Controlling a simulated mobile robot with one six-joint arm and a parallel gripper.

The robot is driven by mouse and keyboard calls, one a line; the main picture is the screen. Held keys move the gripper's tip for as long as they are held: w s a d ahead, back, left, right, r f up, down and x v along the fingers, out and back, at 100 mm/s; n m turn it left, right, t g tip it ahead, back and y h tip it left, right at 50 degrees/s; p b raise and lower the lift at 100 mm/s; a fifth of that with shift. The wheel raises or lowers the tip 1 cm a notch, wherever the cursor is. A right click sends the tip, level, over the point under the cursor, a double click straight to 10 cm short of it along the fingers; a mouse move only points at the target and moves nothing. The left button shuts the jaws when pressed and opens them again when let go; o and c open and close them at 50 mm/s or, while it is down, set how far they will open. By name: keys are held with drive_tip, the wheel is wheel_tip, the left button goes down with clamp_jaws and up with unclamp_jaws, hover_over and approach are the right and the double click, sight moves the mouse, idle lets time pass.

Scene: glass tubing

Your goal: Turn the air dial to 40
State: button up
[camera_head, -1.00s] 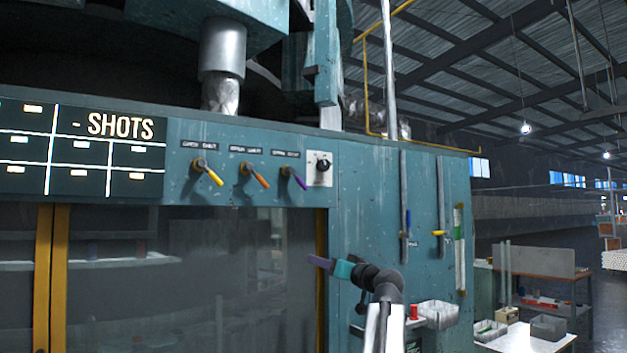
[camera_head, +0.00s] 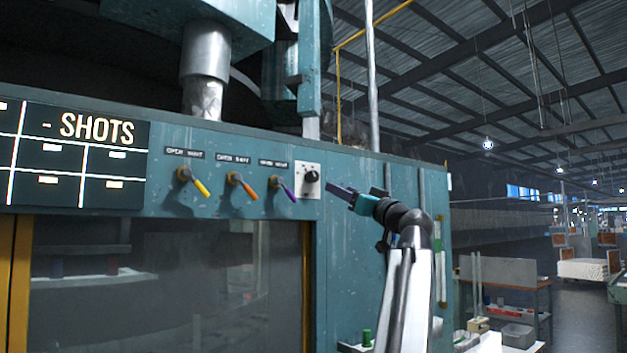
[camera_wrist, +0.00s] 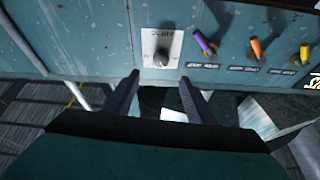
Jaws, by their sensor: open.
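The air dial is a dark round knob (camera_head: 311,175) on a white square plate (camera_head: 307,187), set in the teal machine panel to the right of the levers. In the wrist view the knob (camera_wrist: 161,58) shows upside down on its white plate (camera_wrist: 157,71), a little beyond and between my fingertips. Its scale is too small to read. My gripper (camera_head: 340,189) is just right of the dial in the head view. In the wrist view its two dark fingers (camera_wrist: 160,74) are apart with nothing between them, and I see no contact with the knob.
Levers with yellow (camera_head: 201,189), orange (camera_head: 249,190) and purple (camera_head: 288,192) handles stick out left of the dial. A "SHOTS" board (camera_head: 75,150) is further left. A glass-fronted opening (camera_head: 190,285) lies below.

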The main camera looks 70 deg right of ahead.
sight(315, 177)
drive_tip(key=shift+w, duration=0.15)
drive_tip(key=p+x, duration=0.5)
drive_tip(key=x, duration=0.7)
drive_tip(key=shift+x, duration=0.8)
drive_tip(key=c, duration=1)
